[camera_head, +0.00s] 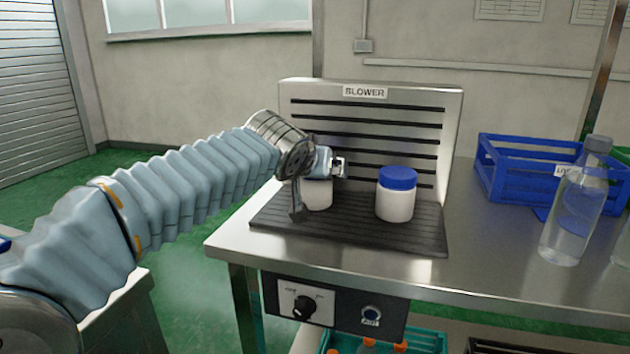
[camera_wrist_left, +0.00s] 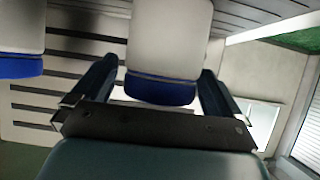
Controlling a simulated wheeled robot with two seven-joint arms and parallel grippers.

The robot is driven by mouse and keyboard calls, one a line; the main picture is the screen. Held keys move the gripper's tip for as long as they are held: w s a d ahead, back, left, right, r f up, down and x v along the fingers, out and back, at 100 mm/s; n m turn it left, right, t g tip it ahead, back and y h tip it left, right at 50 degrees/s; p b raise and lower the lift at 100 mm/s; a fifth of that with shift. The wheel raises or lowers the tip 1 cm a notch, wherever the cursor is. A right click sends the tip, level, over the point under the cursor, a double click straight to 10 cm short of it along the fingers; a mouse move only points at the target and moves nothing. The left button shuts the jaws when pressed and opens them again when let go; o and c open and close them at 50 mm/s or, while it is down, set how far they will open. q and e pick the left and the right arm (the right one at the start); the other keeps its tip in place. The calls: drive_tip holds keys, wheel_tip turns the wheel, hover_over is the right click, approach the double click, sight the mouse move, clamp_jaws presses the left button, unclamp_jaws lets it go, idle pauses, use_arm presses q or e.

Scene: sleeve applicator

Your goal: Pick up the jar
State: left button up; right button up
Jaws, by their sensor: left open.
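Two white jars with blue lids stand on the dark ribbed mat of the blower. The right jar (camera_head: 396,203) is in full view and upright. The left jar (camera_head: 317,195) is partly hidden behind my left gripper (camera_head: 338,166), which covers its lid. In the left wrist view, which is upside down, the left jar (camera_wrist_left: 168,45) shows between the two open fingers, its blue lid towards the palm. I cannot tell whether the fingers touch it. The other jar (camera_wrist_left: 20,28) shows at the left edge of that view. My right gripper is in neither view.
The blower's slotted metal back panel (camera_head: 300,100) rises close behind the jars. A blue crate (camera_head: 500,175) and a clear bottle (camera_head: 566,225) stand to the right on the metal table (camera_head: 480,265). Bare tabletop lies between the mat and the bottle.

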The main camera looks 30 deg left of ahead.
use_arm(q)
drive_tip(key=shift+x, duration=0.75)
drive_tip(key=c, duration=1.2)
